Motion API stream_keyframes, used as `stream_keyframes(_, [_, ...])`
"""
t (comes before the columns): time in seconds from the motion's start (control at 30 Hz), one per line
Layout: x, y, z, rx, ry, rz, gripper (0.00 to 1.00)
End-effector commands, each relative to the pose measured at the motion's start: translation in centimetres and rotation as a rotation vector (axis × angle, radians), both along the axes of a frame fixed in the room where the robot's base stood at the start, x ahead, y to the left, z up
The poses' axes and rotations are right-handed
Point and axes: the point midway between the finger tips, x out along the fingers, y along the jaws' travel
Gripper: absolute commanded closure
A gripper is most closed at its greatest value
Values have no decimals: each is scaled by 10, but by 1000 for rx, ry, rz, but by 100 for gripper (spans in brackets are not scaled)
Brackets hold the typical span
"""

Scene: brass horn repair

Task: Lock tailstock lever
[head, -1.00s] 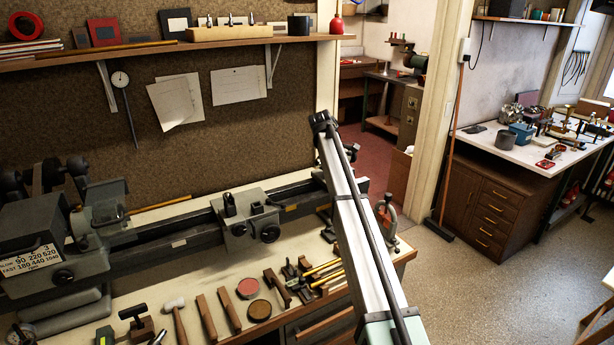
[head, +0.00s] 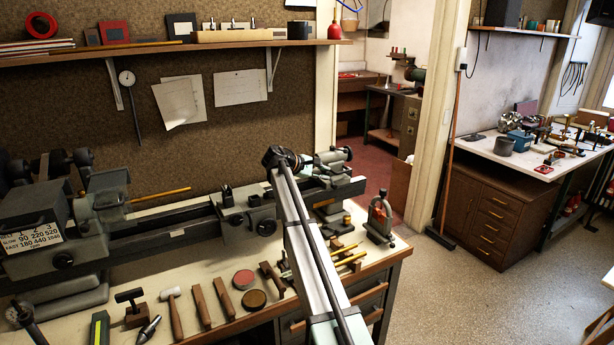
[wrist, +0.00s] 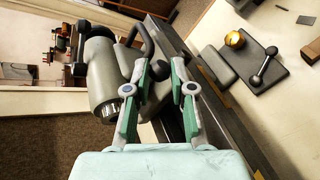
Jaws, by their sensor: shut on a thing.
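The grey tailstock (head: 328,172) sits on the lathe bed at the right end, partly behind my arm. It also shows large in the wrist view (wrist: 102,75), with its round barrel pointing down-left. A dark curved lever (wrist: 147,42) rises from its top and runs down toward my fingers. My gripper (wrist: 168,72) has its two green-padded fingers at the tailstock, shut on the lever. The exact contact is hard to make out between the fingertips. In the head view my gripper is hidden behind the arm.
The lathe bed (head: 190,218) runs left to the headstock. Hand tools and two round tins (head: 243,280) lie on the bench in front. A small clamp-like stand (head: 380,218) is at the bench's right end. Open floor (head: 450,290) lies to the right.

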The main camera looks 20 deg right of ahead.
Motion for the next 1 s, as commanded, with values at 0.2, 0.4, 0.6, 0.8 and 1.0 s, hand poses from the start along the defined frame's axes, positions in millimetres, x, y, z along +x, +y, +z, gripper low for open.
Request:
stream_keyframes(0.2, [-2,-7,-1,-14,-2,-7,100])
stream_keyframes(0.4, [-2,-6,-1,-13,-2,-8,100])
stream_keyframes(0.6, [-2,-6,-1,-13,-1,-7,66])
stream_keyframes(0.8, [-2,-5,-1,-12,-2,-7,66])
stream_keyframes(1.0, [-4,8,6,-13,-2,-5,66])
